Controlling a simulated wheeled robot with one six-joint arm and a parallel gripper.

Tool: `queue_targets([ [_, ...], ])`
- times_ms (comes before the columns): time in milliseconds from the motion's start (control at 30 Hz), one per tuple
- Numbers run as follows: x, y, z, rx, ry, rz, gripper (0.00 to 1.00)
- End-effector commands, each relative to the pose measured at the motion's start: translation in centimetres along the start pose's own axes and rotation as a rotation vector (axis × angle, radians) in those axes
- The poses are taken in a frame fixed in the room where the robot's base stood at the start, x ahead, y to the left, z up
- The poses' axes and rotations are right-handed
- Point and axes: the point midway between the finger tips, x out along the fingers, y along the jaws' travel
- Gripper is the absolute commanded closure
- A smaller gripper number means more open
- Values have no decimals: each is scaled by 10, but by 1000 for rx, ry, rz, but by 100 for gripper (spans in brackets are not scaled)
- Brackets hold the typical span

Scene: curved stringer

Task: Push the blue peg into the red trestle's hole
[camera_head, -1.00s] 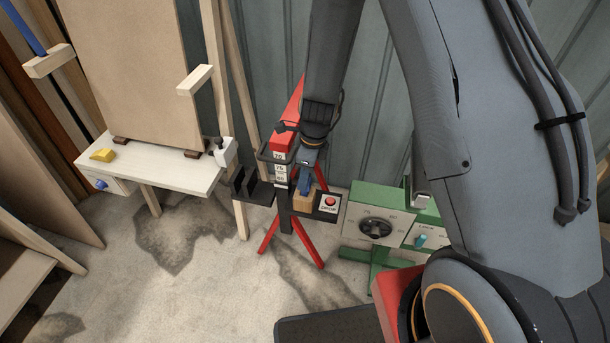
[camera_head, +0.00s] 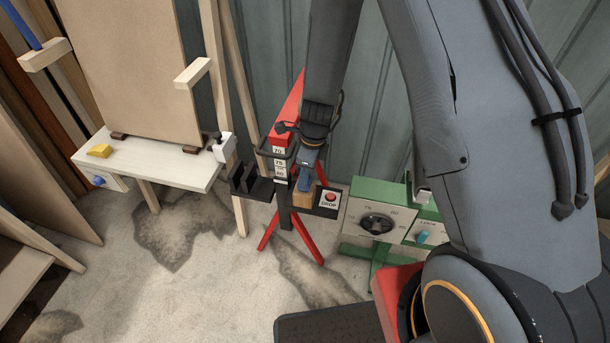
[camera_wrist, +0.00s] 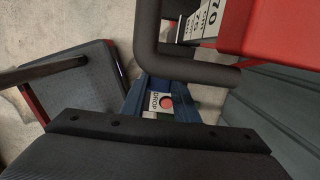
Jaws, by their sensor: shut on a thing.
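The red trestle (camera_head: 290,106) stands in the middle of the head view, with number labels on its post and splayed red legs. Its top also shows at upper right in the wrist view (camera_wrist: 285,30). My gripper (camera_head: 306,176) points down right beside the post and is shut. The blue piece at its tips, seemingly the blue peg (camera_head: 304,184), is just above or touching a wooden block (camera_head: 303,201). Blue parts also show around the DROP plate in the wrist view, but I cannot separate peg from fingers. The hole is hidden.
A DROP plate with a red button (camera_head: 329,198) is just right of the block. A green box with a dial (camera_head: 378,215) stands farther right. A dark bar loop (camera_head: 272,152) juts from the post. A white table (camera_head: 150,162) is at left.

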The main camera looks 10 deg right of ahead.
Motion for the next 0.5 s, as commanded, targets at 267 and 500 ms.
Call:
queue_targets([
  [267,7,0,-1,0,0,1,94],
  [500,7,0,-1,0,0,0,51],
])
